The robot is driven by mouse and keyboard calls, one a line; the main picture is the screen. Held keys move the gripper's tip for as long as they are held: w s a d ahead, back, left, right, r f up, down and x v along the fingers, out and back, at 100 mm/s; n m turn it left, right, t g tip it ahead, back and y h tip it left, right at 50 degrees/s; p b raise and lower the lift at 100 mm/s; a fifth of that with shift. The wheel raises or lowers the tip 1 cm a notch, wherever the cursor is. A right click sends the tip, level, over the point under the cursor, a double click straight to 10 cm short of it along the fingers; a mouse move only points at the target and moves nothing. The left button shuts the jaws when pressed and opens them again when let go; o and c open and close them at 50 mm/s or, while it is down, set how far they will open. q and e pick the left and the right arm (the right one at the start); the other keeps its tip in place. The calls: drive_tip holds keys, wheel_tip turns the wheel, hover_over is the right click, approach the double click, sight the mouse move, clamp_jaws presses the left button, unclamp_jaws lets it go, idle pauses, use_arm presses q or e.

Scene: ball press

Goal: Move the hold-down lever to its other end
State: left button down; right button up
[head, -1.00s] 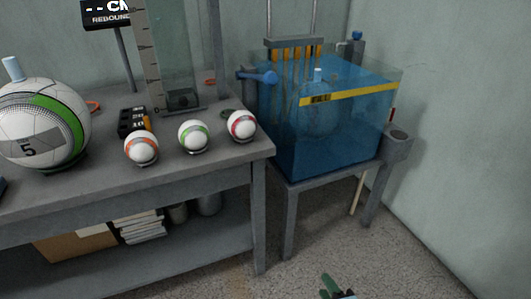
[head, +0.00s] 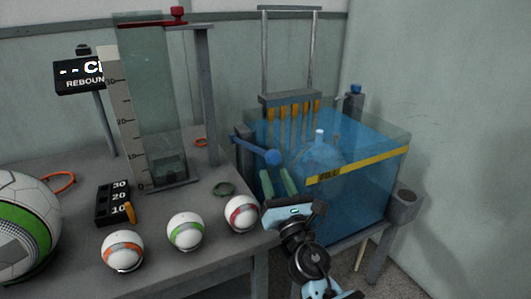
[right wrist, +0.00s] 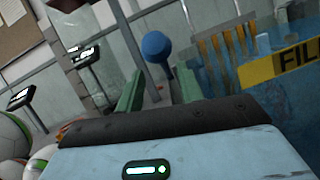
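The hold-down lever (head: 258,150) is a dark bar with a blue ball knob at the left side of the blue water tank (head: 370,190). It points to the right and slightly down in the head view. My right gripper (head: 278,180) is just below the knob, with two green fingers spread apart and nothing between them. In the right wrist view the blue knob (right wrist: 156,46) lies ahead, beyond and between the open fingertips (right wrist: 160,85). I see no contact with it. My left gripper is not in view.
The workbench on the left holds small balls (head: 186,231), a large ball (head: 25,225) and a clear scaled column (head: 150,100) beside the tank. A grey cup holder (head: 405,200) sits at the tank's right. A pale ball is inside the tank.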

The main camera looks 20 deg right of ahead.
sight(267, 155)
drive_tip(key=shift+x, duration=3.85)
drive_tip(key=shift+c, duration=0.5)
clamp_jaws()
